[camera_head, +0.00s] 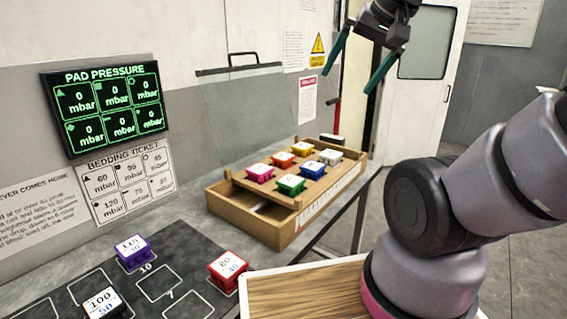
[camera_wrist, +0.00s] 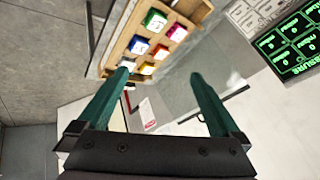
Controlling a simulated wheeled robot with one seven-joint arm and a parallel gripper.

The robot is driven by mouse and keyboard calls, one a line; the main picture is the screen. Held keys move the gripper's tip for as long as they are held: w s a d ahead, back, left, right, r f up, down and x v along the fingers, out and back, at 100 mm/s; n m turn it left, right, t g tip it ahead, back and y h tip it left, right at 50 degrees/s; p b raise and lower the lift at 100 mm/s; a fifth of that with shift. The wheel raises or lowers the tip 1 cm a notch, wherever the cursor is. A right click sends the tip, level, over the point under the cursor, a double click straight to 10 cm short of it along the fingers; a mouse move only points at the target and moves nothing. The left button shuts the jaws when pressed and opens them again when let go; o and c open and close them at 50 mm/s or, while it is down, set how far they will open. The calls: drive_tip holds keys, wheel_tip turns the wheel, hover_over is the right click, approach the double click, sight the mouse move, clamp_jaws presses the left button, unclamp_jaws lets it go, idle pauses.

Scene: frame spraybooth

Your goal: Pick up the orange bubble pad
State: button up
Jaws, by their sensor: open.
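The orange bubble pad (camera_head: 283,160) sits on the wooden tray (camera_head: 250,222) in the back row, between the pink pad (camera_head: 260,173) and the yellow pad (camera_head: 303,149). In the wrist view the orange pad (camera_wrist: 160,53) lies between the fingers' lines, beyond their tips. My gripper (camera_head: 347,82) is open and empty, high above and to the right of the tray. Its two green fingers also show in the wrist view (camera_wrist: 160,73), well apart with nothing between them.
Green (camera_head: 290,185), blue (camera_head: 312,171) and white (camera_head: 330,157) pads fill the front row. A clear panel (camera_head: 245,110) stands behind the tray. Purple (camera_head: 133,252), black (camera_head: 103,302) and red (camera_head: 228,270) blocks stand on the dark marked mat (camera_head: 185,262). A pressure display (camera_head: 107,105) hangs on the wall.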

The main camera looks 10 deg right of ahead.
drive_tip(key=w+a+f+m+g+y, duration=0.2)
drive_tip(key=w+a+f+m+y, duration=0.3)
drive_tip(key=w, duration=0.3)
drive_tip(key=w+a+f+m+g+y, duration=0.1)
drive_tip(key=w+a+f+m+y, duration=0.25)
drive_tip(key=w+f+m, duration=0.35)
drive_tip(key=m+t+h, duration=0.2)
drive_tip(key=m+t, duration=0.4)
drive_tip(key=m, duration=0.5)
approach(280, 155)
drive_tip(key=shift+w+a+f+m, duration=0.2)
drive_tip(key=shift+w+f+m, duration=0.1)
drive_tip(key=shift+w+f, duration=0.2)
drive_tip(key=shift+x, duration=3)
drive_tip(key=shift+s+a+r, duration=0.1)
drive_tip(key=c, duration=1.1)
drive_tip(key=shift+r, duration=0.1)
